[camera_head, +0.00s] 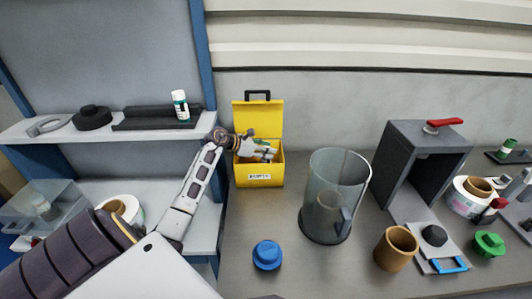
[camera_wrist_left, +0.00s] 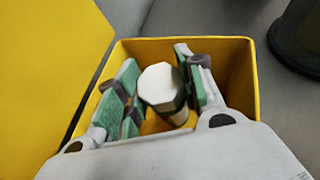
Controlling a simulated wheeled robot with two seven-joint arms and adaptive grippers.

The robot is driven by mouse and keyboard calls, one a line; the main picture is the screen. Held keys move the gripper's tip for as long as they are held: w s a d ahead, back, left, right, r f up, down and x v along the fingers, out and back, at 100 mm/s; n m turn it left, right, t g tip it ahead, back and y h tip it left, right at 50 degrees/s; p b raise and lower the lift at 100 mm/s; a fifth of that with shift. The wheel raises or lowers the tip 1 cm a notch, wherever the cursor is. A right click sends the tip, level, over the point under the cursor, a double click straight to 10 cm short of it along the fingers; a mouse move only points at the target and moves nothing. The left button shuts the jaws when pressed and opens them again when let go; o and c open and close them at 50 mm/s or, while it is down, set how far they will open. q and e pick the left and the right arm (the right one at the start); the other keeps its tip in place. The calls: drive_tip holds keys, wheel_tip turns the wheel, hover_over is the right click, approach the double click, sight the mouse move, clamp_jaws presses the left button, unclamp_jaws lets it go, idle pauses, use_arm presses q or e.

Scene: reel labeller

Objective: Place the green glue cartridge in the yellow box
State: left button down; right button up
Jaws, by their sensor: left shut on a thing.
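The yellow box (camera_head: 259,173) stands on the bench against the wall with its lid up. My left gripper (camera_head: 266,151) reaches over and into its opening. In the left wrist view, the gripper's green-padded fingers are shut on the green glue cartridge (camera_wrist_left: 163,88). Its pale, faceted top faces the camera, and a dark green band shows lower on its side. The cartridge is inside the walls of the yellow box (camera_wrist_left: 243,62). Whether it touches the box floor is hidden. My right gripper is not in view.
A clear cylinder (camera_head: 334,190) stands right of the box, with a blue knob (camera_head: 267,254) in front. A green-and-white bottle (camera_head: 181,106) stands on the left shelf. A dark press-like frame (camera_head: 402,150), brown cup (camera_head: 395,248) and green knob (camera_head: 488,244) are at right.

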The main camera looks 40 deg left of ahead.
use_arm(q)
drive_tip(key=shift+f, duration=0.5)
drive_tip(key=shift+f, duration=0.2)
drive_tip(key=c, duration=0.9)
unclamp_jaws()
drive_tip(key=shift+r, duration=0.15)
